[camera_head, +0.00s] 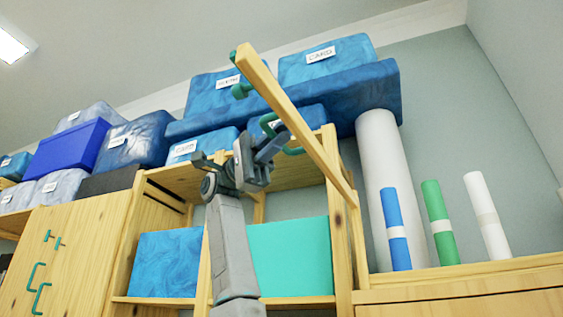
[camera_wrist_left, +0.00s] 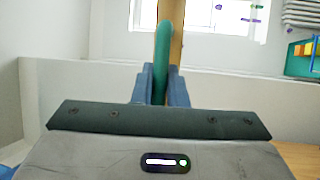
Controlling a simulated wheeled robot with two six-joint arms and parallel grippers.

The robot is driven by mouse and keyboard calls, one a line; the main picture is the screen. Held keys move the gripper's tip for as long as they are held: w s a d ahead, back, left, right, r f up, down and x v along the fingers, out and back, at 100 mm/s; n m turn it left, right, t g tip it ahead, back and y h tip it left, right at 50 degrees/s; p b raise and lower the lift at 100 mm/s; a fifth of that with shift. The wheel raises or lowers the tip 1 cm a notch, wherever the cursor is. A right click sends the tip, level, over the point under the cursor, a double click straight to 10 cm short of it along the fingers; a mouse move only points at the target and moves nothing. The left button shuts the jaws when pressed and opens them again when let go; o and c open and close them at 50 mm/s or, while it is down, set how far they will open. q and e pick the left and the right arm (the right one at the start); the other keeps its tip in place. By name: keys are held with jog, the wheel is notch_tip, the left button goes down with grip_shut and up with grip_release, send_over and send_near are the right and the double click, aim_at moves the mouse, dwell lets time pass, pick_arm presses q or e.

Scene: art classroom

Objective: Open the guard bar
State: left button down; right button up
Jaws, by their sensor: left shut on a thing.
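The guard bar (camera_head: 300,128) is a long light-wood bar in the head view. It slants from a raised free end at upper left down to the wooden shelf frame at lower right. A teal handle (camera_head: 294,151) is fixed along it, and teal fittings show near its raised end. My left gripper (camera_head: 272,143) is shut on this handle. In the left wrist view, the fingers (camera_wrist_left: 160,85) close around the green handle (camera_wrist_left: 162,48), with the wooden bar (camera_wrist_left: 177,45) just behind it. My right gripper is not in view.
Blue bins (camera_head: 330,58) are stacked on top of the shelf, and a blue box (camera_head: 165,262) and a teal box (camera_head: 290,255) stand inside it. Paper rolls (camera_head: 383,180) stand at right. A wooden cabinet (camera_head: 75,250) with teal handles is at left.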

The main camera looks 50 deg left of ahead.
pick_arm(q)
jog(key=shift+f, duration=0.1)
dwell(0.3)
jog(key=c, duration=1.5)
grip_release()
jog(key=shift+c, duration=0.2)
jog(key=shift+o, duration=0.4)
jog(key=shift+w, duration=0.15)
jog(key=a+f, duration=0.1)
jog(key=a, duration=0.9)
jog(key=shift+a+f, duration=0.35)
